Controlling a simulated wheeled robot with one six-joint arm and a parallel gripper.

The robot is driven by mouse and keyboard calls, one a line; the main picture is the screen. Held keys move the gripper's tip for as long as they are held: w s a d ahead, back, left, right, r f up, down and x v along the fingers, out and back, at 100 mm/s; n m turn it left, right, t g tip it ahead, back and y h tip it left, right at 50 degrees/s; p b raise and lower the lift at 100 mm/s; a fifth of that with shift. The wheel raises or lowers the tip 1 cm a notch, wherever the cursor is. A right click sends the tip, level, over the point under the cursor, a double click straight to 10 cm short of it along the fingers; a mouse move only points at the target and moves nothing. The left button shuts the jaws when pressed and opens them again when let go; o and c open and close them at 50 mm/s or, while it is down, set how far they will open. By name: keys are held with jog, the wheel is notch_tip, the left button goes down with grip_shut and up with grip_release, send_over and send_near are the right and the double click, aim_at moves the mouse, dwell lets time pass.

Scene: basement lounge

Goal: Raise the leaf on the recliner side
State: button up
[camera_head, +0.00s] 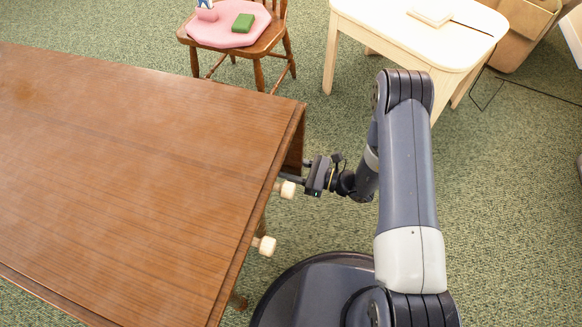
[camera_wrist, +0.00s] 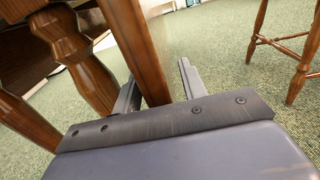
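The brown wooden table (camera_head: 130,170) fills the left of the head view. At its right end a dark panel, apparently the hanging leaf (camera_head: 295,147), shows under the top's edge; most of it is hidden. Two cream knobs, an upper one (camera_head: 285,189) and a lower one (camera_head: 264,245), stick out below that end. My gripper (camera_head: 292,179) is at this end, close to the upper knob. In the wrist view a wooden board (camera_wrist: 140,45), seen edge-on, stands between the fingers of my gripper (camera_wrist: 157,88). The fingers are apart, with a gap at the right one.
Turned table legs (camera_wrist: 75,50) are at left in the wrist view. A wooden chair (camera_head: 262,42) with a pink cushion and green block stands behind the table. A cream table (camera_head: 400,28) is at the back right. Green carpet right of my arm is clear.

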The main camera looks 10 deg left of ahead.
grip_shut()
dwell(0.3)
